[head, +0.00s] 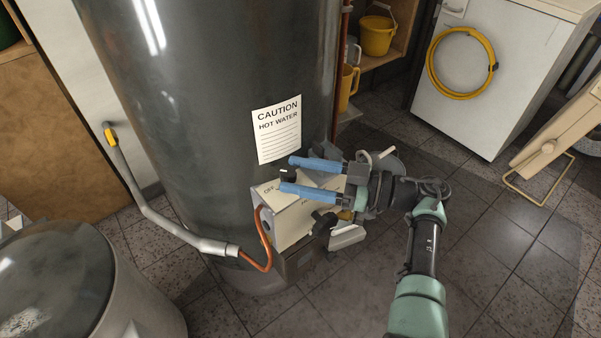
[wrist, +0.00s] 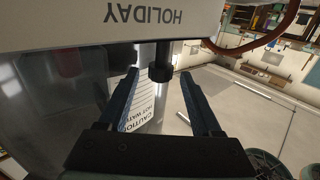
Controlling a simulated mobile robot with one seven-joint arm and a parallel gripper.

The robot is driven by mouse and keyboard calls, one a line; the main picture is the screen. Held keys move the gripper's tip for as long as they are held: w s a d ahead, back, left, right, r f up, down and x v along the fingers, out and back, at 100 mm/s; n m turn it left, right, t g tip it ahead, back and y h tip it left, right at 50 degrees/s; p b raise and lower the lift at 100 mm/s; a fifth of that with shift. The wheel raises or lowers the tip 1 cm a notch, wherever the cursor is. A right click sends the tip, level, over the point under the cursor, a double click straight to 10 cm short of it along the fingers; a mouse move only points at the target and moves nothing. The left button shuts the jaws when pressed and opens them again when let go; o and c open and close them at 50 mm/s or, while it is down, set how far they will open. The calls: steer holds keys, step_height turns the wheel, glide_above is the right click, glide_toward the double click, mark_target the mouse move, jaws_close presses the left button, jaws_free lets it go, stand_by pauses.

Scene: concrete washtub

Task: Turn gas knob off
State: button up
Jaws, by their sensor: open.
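A pale control box (head: 290,222) is mounted low on the front of a grey water heater (head: 215,110). A small black knob (head: 288,175) stands on its top, beside the printed word OFF. My gripper (head: 286,174) is open, its two blue fingers reaching over the box top, one on each side of this knob. In the wrist view, the black knob (wrist: 160,68) sits between the fingertips, with gaps visible on both sides. The box (wrist: 85,25), with upside-down HOLIDAY lettering, fills the top of that view. A second black knob (head: 325,221) is on the box front, below my gripper.
A CAUTION HOT WATER label (head: 278,130) is on the tank just behind the fingers. An orange tube (head: 263,240) and a grey pipe with a yellow handle (head: 150,210) run left of the box. A round-topped tub (head: 60,280) stands lower left. Tiled floor is clear at right.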

steer(key=shift+d, duration=0.15)
steer(key=b+v, duration=0.5)
steer(key=v, duration=0.7)
steer(key=shift+d, duration=0.35)
steer(key=shift+s, duration=0.1)
